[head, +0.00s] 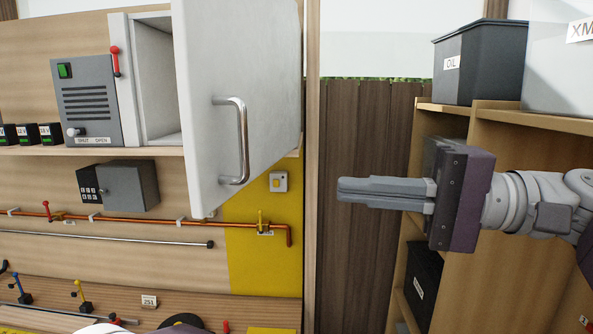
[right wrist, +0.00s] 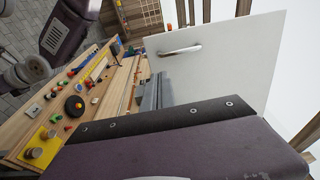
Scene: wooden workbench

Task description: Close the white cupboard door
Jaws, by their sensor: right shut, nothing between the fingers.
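The white cupboard door (head: 238,95) stands wide open in the head view, swung out toward me, with a curved metal handle (head: 235,140) on its face. The white cupboard (head: 157,75) behind it shows its open inside at the left of the door. My right gripper (head: 342,190) is shut and empty, to the right of the door and apart from it, pointing left. In the right wrist view the door (right wrist: 235,70) and its handle (right wrist: 180,50) show beyond the gripper fingers (right wrist: 150,92). My left gripper is not clearly seen in the head view.
A grey switch box (head: 87,100) stands left of the cupboard on the shelf. Below run an orange pipe (head: 150,220) and a bench with small levers (head: 80,293). A wooden shelf (head: 490,111) with a dark OIL bin (head: 480,62) stands at the right, behind my right arm.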

